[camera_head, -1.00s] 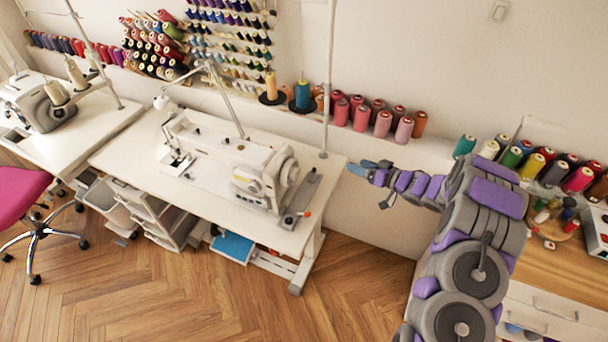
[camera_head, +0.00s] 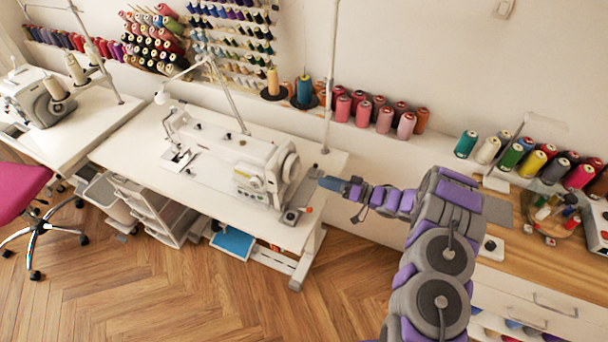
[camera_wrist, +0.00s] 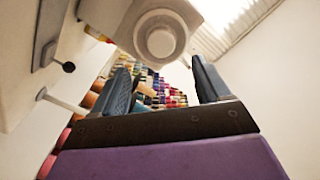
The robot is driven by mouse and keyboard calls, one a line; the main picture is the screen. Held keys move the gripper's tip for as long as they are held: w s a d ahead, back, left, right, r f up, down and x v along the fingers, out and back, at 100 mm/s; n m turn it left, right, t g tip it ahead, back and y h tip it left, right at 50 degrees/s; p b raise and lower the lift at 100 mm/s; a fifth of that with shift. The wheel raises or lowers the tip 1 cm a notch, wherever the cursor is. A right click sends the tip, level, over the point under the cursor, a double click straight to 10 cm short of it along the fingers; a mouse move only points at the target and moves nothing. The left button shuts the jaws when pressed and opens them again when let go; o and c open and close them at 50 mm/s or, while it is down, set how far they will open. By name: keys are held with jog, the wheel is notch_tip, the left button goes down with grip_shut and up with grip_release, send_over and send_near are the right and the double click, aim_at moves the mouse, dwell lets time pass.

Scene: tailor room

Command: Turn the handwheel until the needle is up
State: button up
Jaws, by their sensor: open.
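The white sewing machine (camera_head: 225,150) stands on the white table (camera_head: 130,150). Its pale round handwheel (camera_head: 291,166) is on the right end of the machine. In the wrist view the handwheel (camera_wrist: 160,38) shows at the top centre, beyond the fingertips, with its round hub facing me. My gripper (camera_head: 327,183) is just right of the handwheel, over the table's right end. In the wrist view my gripper (camera_wrist: 160,68) has its two blue fingers apart, with nothing between them. The fingers appear apart from the wheel. The needle is too small to make out.
A thin upright pole (camera_head: 328,90) rises at the table's back right. A shelf with red and pink thread cones (camera_head: 362,113) runs along the wall. A wooden worktop (camera_head: 500,245) is at the right. The floor (camera_head: 220,290) in front is clear.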

aim_at(299, 172)
jog(key=b+x, duration=0.1)
jog(key=x, duration=0.8)
jog(key=shift+a+f+b, duration=0.1)
jog(key=shift+a+b, duration=0.05)
jog(key=shift+b, duration=0.2)
jog(key=c, duration=1)
